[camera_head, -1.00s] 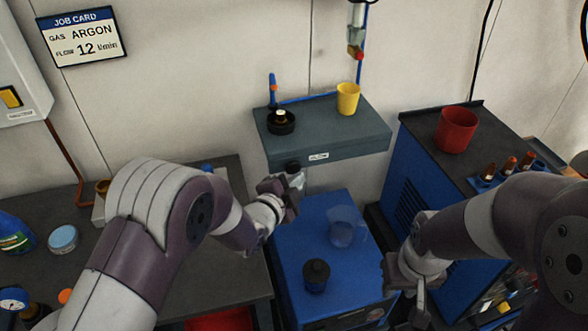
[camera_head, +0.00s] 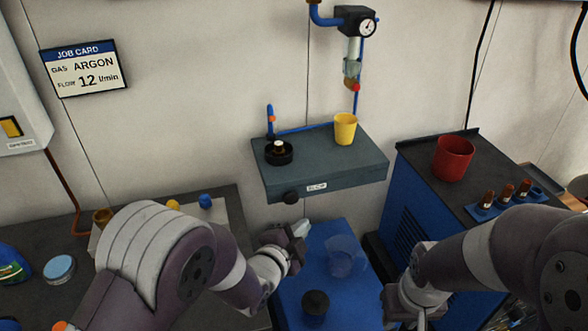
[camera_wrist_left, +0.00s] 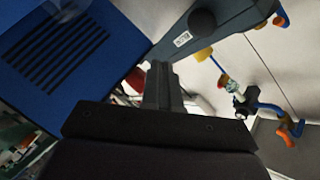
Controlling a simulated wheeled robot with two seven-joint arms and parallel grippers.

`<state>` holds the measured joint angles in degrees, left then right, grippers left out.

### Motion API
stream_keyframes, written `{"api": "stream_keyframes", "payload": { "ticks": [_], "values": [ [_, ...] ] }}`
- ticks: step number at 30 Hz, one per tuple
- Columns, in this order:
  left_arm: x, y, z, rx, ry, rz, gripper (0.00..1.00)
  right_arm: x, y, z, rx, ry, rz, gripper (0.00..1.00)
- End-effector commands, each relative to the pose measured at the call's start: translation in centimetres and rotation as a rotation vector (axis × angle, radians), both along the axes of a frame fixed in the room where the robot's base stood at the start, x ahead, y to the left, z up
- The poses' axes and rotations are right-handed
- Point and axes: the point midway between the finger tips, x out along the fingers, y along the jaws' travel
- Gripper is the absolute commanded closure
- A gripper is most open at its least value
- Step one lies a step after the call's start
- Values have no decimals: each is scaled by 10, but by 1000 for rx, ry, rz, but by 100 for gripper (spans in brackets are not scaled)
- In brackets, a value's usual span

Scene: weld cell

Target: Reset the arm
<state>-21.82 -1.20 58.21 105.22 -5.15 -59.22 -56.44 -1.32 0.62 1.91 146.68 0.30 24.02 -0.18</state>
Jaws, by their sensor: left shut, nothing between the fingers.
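My left gripper (camera_head: 299,231) is shut and empty. In the head view it hangs just below the front of the grey wall shelf (camera_head: 345,176), at the left rear of the blue cabinet top (camera_head: 345,290). My right gripper (camera_head: 405,318) is at the lower right of the head view, beside the blue cabinet. Its fingertips run to the bottom edge, so its opening cannot be judged.
On the shelf are a yellow cup (camera_head: 345,129) and a black round holder (camera_head: 279,152). A clear cup (camera_head: 343,255) and a black knob-like item (camera_head: 315,303) are on the blue cabinet. A red cup (camera_head: 453,158) stands on the right cabinet. A gauge (camera_head: 368,27) is on the wall.

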Motion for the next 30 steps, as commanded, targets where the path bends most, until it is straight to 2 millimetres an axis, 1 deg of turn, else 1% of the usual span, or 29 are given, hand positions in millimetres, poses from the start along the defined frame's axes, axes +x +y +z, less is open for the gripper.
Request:
{"api": "stream_keyframes", "payload": {
  "ticks": [3, 5, 7, 8, 9, 11, 12, 14, 15, 18, 21, 23, 30],
  "values": [
    [1, 3, 1, -3, 16, 9, 100, 0, 0, 1, 0, 0, 0, 66],
    [2, 14, 3, -20, 89, 49, 100, 0, 0, 6, 0, 0, 0, 66],
    [-1, 41, 6, -67, 270, 156, 100, 0, 0, 15, 0, 0, 0, 66],
    [-6, 57, 7, -98, 372, 224, 100, 0, 0, 20, 0, 0, 0, 66],
    [-19, 81, 7, -144, 518, 331, 100, 0, 0, 26, 0, 0, 0, 66],
    [-48, 114, 8, -220, 730, 511, 100, 0, 0, 34, 0, 0, 0, 66],
    [-71, 132, 10, -269, 858, 634, 100, 0, 0, 38, 0, 0, 0, 66],
    [-108, 154, 14, -337, 1022, 812, 100, 0, 0, 43, 0, 0, 0, 66],
    [-131, 164, 16, -374, 1107, 914, 100, 0, 0, 46, 0, 0, 0, 66],
    [-171, 178, 22, -430, 1245, 1092, 100, 0, 0, 49, 0, 0, 0, 66],
    [-188, 181, 24, -450, 1297, 1166, 100, 0, 0, 49, 0, 0, 0, 66],
    [-190, 182, 23, -452, 1306, 1175, 100, 0, 0, 48, 0, 0, 0, 66],
    [-189, 181, 23, -450, 1303, 1171, 100, 0, 0, 48, 0, 0, 0, 66]
  ]
}}
